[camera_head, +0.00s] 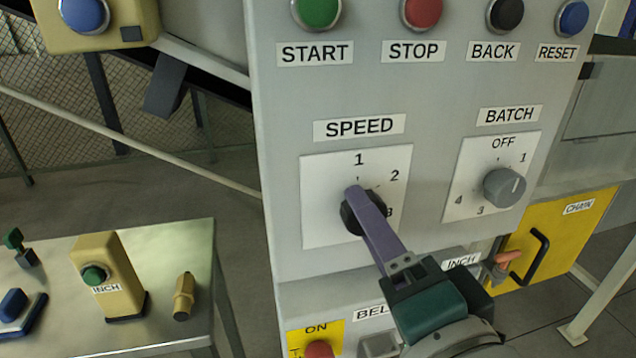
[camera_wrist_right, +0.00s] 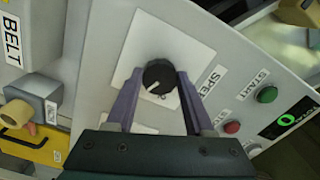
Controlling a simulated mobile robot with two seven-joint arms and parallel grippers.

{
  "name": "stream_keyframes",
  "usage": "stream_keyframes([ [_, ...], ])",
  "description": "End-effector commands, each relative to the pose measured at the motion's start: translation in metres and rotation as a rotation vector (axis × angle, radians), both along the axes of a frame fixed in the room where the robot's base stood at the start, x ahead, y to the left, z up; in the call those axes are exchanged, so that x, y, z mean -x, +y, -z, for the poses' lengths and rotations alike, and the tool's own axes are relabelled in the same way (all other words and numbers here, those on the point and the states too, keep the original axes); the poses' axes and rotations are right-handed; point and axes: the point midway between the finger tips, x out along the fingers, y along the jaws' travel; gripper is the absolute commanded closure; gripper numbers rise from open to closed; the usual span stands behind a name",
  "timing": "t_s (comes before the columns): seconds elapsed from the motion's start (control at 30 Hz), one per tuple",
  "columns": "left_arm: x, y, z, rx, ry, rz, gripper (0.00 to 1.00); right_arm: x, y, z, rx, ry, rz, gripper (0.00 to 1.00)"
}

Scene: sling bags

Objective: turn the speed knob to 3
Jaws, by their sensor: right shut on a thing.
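The black speed knob (camera_head: 350,218) sits on a white dial plate under the SPEED label (camera_head: 360,127). The marks 1 and 2 show, and 3 is partly hidden by my right gripper (camera_head: 357,196). That gripper is shut on the knob, one purple finger across it in the head view. In the right wrist view, the fingers of my right gripper (camera_wrist_right: 161,78) lie on both sides of the knob (camera_wrist_right: 158,72). A white pointer line on the knob points to the lower left of that picture. I cannot tell which number it meets. My left gripper is not in view.
The BATCH knob (camera_head: 505,186) is grey and stands right of the speed dial. Push buttons, including START (camera_head: 316,11) and STOP (camera_head: 422,13), line the panel top. A red button (camera_head: 319,349) is below. A steel table (camera_head: 170,255) with loose parts stands left.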

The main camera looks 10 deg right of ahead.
Motion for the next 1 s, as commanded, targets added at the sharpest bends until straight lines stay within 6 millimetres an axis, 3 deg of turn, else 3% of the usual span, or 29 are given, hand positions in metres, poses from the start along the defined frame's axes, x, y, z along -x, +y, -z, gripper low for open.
stream_keyframes([
  [0.3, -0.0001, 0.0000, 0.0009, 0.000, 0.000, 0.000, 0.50, 0.0000, 0.0002, -0.0009, -0.105, 0.002, 0.001, 1.00],
  [0.8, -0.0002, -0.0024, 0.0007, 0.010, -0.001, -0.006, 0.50, 0.0000, 0.0002, -0.0011, -0.124, 0.003, 0.001, 1.00],
  [0.83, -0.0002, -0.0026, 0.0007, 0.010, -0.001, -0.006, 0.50, -0.0001, 0.0002, -0.0011, -0.124, 0.003, 0.001, 0.44],
  [1.0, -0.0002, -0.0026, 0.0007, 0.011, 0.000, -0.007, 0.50, 0.0000, 0.0002, -0.0008, -0.122, 0.003, 0.001, 0.24],
])
